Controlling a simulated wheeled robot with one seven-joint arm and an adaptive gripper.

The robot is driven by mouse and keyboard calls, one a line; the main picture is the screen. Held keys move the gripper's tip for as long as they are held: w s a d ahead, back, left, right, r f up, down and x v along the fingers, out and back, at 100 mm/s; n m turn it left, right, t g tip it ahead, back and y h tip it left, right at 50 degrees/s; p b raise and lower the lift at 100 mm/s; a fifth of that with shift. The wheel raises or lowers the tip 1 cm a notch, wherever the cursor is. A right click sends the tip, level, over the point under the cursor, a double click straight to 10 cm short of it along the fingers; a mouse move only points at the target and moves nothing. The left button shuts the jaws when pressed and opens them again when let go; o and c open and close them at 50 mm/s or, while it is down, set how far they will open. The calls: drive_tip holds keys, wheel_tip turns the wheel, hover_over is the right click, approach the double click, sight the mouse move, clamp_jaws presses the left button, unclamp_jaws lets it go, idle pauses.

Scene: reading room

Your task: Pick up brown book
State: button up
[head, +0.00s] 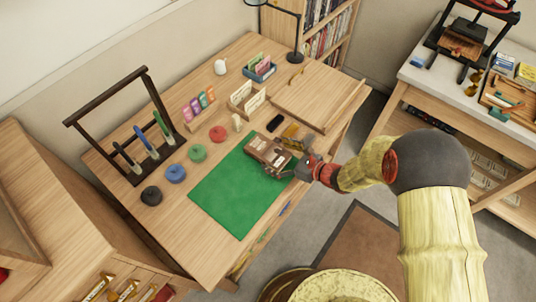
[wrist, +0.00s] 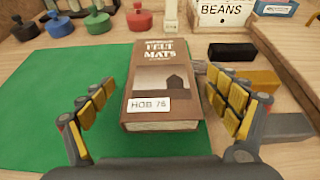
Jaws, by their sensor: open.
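The brown book (wrist: 160,85) lies flat, cover up, on the green mat (wrist: 40,120) in the wrist view. Its cover reads "FELT MATS" and a white label reads "HOB 76". In the head view the brown book (head: 268,152) lies at the mat's upper right corner, with the green mat (head: 235,195) mostly bare. My gripper (wrist: 165,108) is open, with one yellow-padded finger on each side of the book's near part. The fingers look apart from the book. In the head view my gripper (head: 290,153) reaches in from the right and partly overlaps the book.
A black block (wrist: 231,52) lies right of the book. Red (head: 218,133), green (head: 197,152), blue (head: 175,173) and black (head: 151,195) round knobbed items line the mat's left side. A sloped wooden board (head: 320,95) stands behind. The mat's near left area is clear.

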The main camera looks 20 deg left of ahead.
drive_tip(key=shift+a, duration=0.15)
drive_tip(key=shift+c, duration=1)
drive_tip(key=c, duration=1.3)
